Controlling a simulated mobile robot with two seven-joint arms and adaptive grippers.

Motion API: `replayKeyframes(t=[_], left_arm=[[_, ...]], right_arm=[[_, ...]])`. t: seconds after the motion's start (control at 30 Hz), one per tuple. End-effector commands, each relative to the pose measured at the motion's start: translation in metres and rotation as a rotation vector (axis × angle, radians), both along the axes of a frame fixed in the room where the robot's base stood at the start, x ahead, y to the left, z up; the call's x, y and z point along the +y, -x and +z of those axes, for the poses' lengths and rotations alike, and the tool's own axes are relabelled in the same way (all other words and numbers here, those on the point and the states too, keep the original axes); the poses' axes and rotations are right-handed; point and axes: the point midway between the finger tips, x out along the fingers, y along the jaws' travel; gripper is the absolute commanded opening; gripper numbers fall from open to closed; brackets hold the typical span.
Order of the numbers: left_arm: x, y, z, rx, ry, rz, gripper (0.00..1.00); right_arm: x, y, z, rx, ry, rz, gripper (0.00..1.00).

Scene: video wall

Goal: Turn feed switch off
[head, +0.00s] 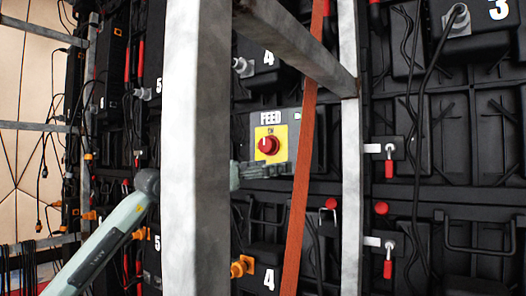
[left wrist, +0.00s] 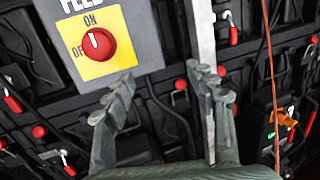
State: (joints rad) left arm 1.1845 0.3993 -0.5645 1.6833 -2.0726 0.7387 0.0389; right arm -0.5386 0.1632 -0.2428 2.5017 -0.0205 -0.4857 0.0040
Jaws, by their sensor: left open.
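The feed switch is a round red knob (head: 268,145) on a yellow plate, fixed to a grey box labelled FEED. In the left wrist view the knob (left wrist: 98,44) has a white mark pointing up toward ON; the OFF label is at its left, partly covered by the knob. My left gripper (head: 262,170) shows just below the knob in the head view, its arm partly hidden by a metal post. In the left wrist view my left gripper (left wrist: 160,76) is open and empty, its fingers below and right of the knob, apart from it. My right gripper is not in view.
A wide metal post (head: 195,150) stands left of the switch and a thinner post (head: 351,180) right of it. A slanted orange-brown strap (head: 302,150) passes close to the box's right side. Black panels with cables and red-handled latches (head: 389,168) fill the background.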

Motion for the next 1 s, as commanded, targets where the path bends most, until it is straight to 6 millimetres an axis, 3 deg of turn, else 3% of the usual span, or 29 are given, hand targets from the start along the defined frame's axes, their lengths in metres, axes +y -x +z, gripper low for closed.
replayKeyframes(t=[0.03, 0.13, 0.3, 0.7, 1.0], left_arm=[[0.013, -0.012, 0.015, -0.033, -0.074, 0.072, 0.57], [0.036, -0.028, 0.033, -0.067, -0.178, 0.189, 0.57], [0.052, -0.041, 0.046, -0.082, -0.242, 0.27, 0.57], [0.02, -0.088, 0.048, -0.082, -0.241, 0.269, 0.57], [0.01, -0.102, 0.046, -0.085, -0.241, 0.268, 0.57]], right_arm=[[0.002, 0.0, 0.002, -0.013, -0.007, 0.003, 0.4], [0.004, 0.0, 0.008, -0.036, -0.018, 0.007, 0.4], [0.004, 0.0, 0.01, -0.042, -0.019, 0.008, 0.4], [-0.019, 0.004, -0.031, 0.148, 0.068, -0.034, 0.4], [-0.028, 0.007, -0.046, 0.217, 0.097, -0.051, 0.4]])
